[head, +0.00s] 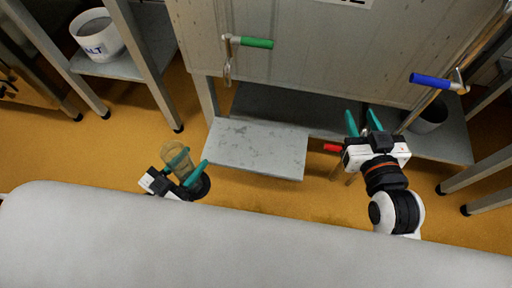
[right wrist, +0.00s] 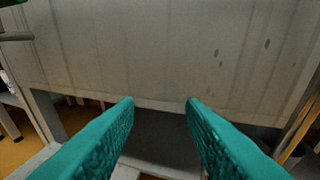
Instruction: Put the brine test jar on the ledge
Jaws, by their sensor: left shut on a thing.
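The brine test jar (head: 175,151) is a tan, translucent jar low at the left in the head view. My left gripper (head: 189,166) is shut on it and holds it tilted, left of the ledge and apart from it. The ledge (head: 256,148) is a grey, stained slab that juts out in front of the cabinet. My right gripper (head: 363,121) is open and empty, right of the ledge. Its two teal fingers (right wrist: 160,104) also show in the right wrist view, pointing at the cabinet front with nothing between them.
The cabinet (head: 325,55) carries a green-handled crank (head: 256,43) and a blue-handled crank (head: 430,80). A red handle (head: 333,148) sticks out by my right gripper. A white bucket (head: 97,36) stands on a shelf at the left. The ledge top is bare.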

